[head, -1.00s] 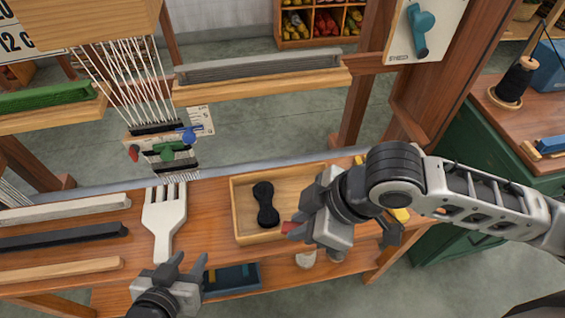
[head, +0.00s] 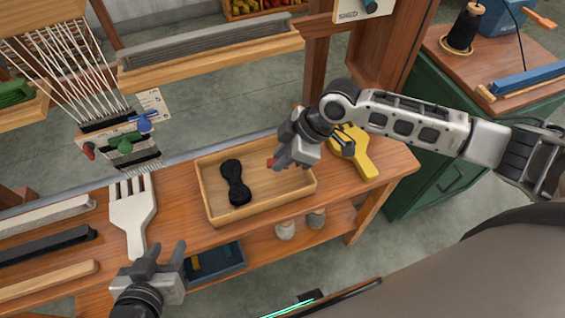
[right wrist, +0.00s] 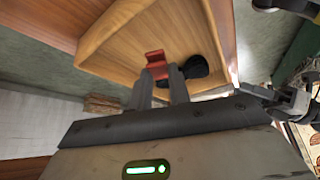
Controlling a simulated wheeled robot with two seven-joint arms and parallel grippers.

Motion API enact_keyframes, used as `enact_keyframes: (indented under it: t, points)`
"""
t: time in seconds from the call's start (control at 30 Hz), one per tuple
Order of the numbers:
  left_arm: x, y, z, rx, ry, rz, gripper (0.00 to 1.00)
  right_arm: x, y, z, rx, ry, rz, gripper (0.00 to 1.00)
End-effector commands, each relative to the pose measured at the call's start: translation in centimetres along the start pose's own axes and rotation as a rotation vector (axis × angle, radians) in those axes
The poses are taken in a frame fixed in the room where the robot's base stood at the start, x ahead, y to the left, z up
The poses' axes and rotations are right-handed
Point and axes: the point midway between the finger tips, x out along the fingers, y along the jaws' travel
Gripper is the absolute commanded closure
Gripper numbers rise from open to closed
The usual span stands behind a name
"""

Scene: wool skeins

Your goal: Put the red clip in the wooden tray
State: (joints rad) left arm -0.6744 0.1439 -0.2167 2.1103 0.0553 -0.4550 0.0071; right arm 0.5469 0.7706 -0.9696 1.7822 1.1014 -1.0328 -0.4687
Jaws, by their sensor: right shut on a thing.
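The wooden tray (head: 217,221) stands on the bench, with a black skein (head: 236,183) lying in its left part. My right gripper (head: 280,162) is shut on the red clip (head: 271,163), over the right part of the tray. In the right wrist view the red clip (right wrist: 155,58) shows between the fingertips (right wrist: 164,74), with the tray (right wrist: 112,52) behind it. I cannot tell whether the clip touches the tray floor. My left gripper (head: 165,262) is open and empty near the bench's front edge.
A white comb (head: 132,212) lies left of the tray and a yellow tool (head: 357,155) lies right of it. Red, green and blue clips (head: 124,146) hang on the loom's weaving. A blue bin (head: 214,262) sits below the bench.

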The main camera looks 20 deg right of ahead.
Motion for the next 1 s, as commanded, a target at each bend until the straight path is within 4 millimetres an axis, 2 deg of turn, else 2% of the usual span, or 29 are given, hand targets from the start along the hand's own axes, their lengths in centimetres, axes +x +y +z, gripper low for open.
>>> enact_keyframes:
  t: [0.17,0.33,0.77,0.8,0.83,1.0]
  points:
    - [0.1,0.0,0.0,-0.003,0.004,0.001,0.64,1.2,1.0,0.8,0.002,-0.001,-0.001,1.00]
    - [-0.1,0.1,-0.3,-0.004,0.008,0.001,0.64,3.1,0.8,1.9,0.000,0.000,-0.001,1.00]
    - [0.0,0.1,-0.1,-0.006,0.009,0.002,0.64,3.8,0.8,2.3,0.000,0.000,0.000,1.00]
    - [0.0,0.1,-0.2,-0.006,0.008,0.002,0.64,3.7,0.8,2.2,0.000,0.000,0.000,0.70]
    - [0.0,0.1,-0.2,-0.006,0.008,0.002,0.64,3.7,0.8,2.2,0.000,0.000,0.000,0.62]
    - [0.0,0.1,-0.1,-0.006,0.007,0.002,0.64,3.7,0.8,2.2,0.000,0.000,0.000,0.59]
